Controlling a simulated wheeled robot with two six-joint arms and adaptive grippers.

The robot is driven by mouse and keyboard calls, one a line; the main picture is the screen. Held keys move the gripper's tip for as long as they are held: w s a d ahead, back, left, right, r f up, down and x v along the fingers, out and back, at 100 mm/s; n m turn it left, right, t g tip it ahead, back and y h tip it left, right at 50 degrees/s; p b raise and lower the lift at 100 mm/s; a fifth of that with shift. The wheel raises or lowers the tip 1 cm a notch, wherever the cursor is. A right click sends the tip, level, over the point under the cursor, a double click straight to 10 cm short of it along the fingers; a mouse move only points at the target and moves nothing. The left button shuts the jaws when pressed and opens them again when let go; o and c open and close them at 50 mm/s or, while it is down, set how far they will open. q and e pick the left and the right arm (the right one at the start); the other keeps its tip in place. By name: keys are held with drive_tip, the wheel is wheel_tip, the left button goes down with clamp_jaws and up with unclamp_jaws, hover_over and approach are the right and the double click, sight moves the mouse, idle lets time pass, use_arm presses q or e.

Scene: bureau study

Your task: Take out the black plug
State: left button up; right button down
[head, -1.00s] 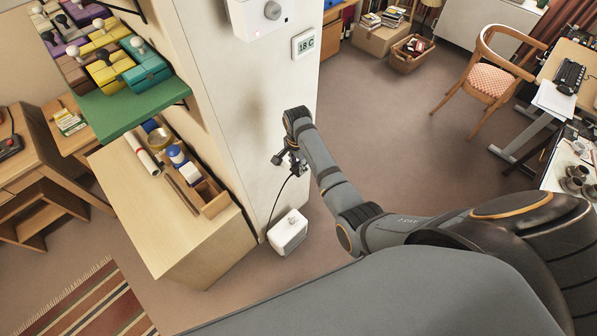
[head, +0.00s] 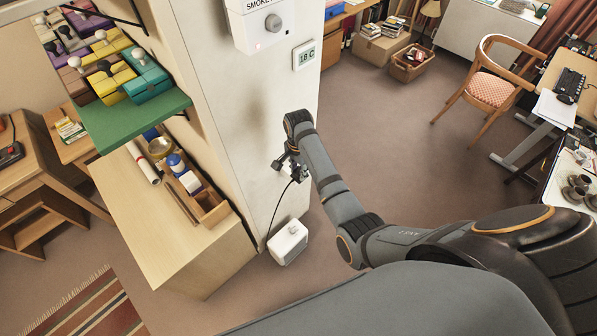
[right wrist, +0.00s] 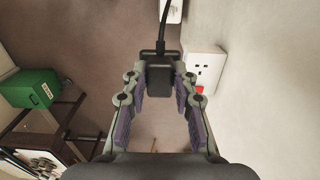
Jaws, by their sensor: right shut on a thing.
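The black plug (right wrist: 159,76) is between the fingertips of my right gripper (right wrist: 158,82), which is shut on it. A black cord leads from the plug; in the head view the cord (head: 275,217) runs down to a white box (head: 288,242) on the floor. The white wall socket (right wrist: 204,69) is beside the plug in the right wrist view, its dark holes uncovered, and the plug appears apart from it. In the head view my right gripper (head: 293,170) is close to the white wall, and the plug is hard to make out there. My left gripper is not in view.
A wooden cabinet (head: 180,240) with an open organiser on top stands left of the wall. A green shelf (head: 135,130) with coloured boxes is above it. A control box (head: 258,27) and thermostat (head: 304,56) are on the wall.

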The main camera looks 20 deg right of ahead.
drive_tip(key=shift+r, duration=0.45)
drive_tip(key=shift+r, duration=1.75)
